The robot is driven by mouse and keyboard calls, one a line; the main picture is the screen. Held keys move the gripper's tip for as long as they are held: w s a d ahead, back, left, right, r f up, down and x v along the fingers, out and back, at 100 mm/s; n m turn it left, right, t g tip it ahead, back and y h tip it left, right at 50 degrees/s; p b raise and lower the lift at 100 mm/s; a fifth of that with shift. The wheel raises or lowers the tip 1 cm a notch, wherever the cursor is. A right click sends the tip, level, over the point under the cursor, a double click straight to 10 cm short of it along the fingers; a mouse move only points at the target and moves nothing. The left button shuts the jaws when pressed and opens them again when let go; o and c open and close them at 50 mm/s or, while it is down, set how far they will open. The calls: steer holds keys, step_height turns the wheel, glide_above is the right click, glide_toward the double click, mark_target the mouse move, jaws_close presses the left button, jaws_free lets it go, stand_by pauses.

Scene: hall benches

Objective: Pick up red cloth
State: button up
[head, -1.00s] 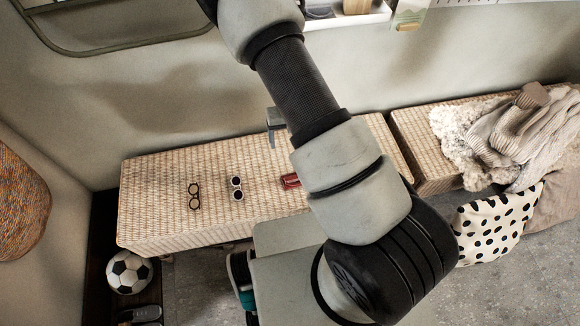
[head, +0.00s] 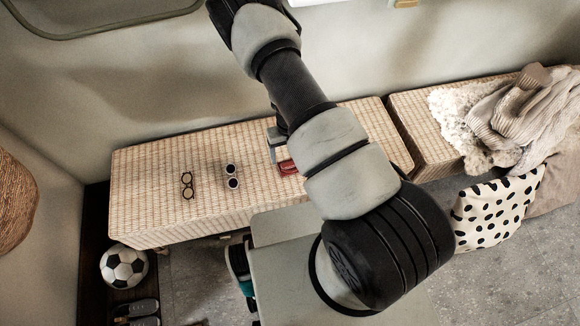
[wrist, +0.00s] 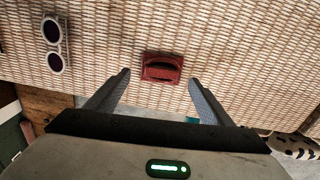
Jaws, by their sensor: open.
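The red cloth (wrist: 161,68) is a small folded piece lying flat on the woven bench. In the wrist view it shows beyond and between my fingertips, apart from both. In the head view the red cloth (head: 288,167) is partly hidden by my arm. My gripper (wrist: 159,75) is open and empty, with one finger to each side of the cloth's line. In the head view only part of my gripper (head: 276,146) shows beside the cloth; the rest is behind my arm.
The woven bench (head: 150,170) also bears black-framed glasses (head: 187,185) and white sunglasses (head: 232,176), left of the cloth. A second bench (head: 420,135) at right holds knitted blankets (head: 510,125). A wall stands behind. A football (head: 124,267) and shoes (head: 138,310) are below left.

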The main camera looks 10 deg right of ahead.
mark_target(290, 164)
steer(key=f, duration=0.2)
steer(key=f+b, duration=0.1)
steer(key=f, duration=0.1)
steer(key=shift+s+d+f, duration=0.15)
steer(key=shift+d+f, duration=0.05)
steer(key=shift+f, duration=0.2)
steer(key=c, duration=1.1)
steer(key=shift+r, duration=0.1)
steer(key=shift+r, duration=0.45)
step_height(290, 164, up, 3)
steer(key=shift+f+p, duration=0.1)
steer(key=shift+p, duration=0.45)
steer(key=s+b, duration=0.2)
steer(key=s+f+b, duration=0.1)
steer(key=s+b, duration=0.1)
steer(key=s, duration=0.1)
steer(key=s+b, duration=0.3)
steer(key=shift+d+f, duration=0.1)
steer(key=shift+f, duration=0.25)
steer(key=s+b, duration=0.1)
steer(key=s, duration=0.2)
steer(key=s+r, duration=0.1)
steer(key=s, duration=0.2)
steer(key=s+b, duration=0.1)
steer(key=s, duration=0.3)
steer(key=shift+r+b, duration=0.2)
steer(key=shift+b, duration=0.1)
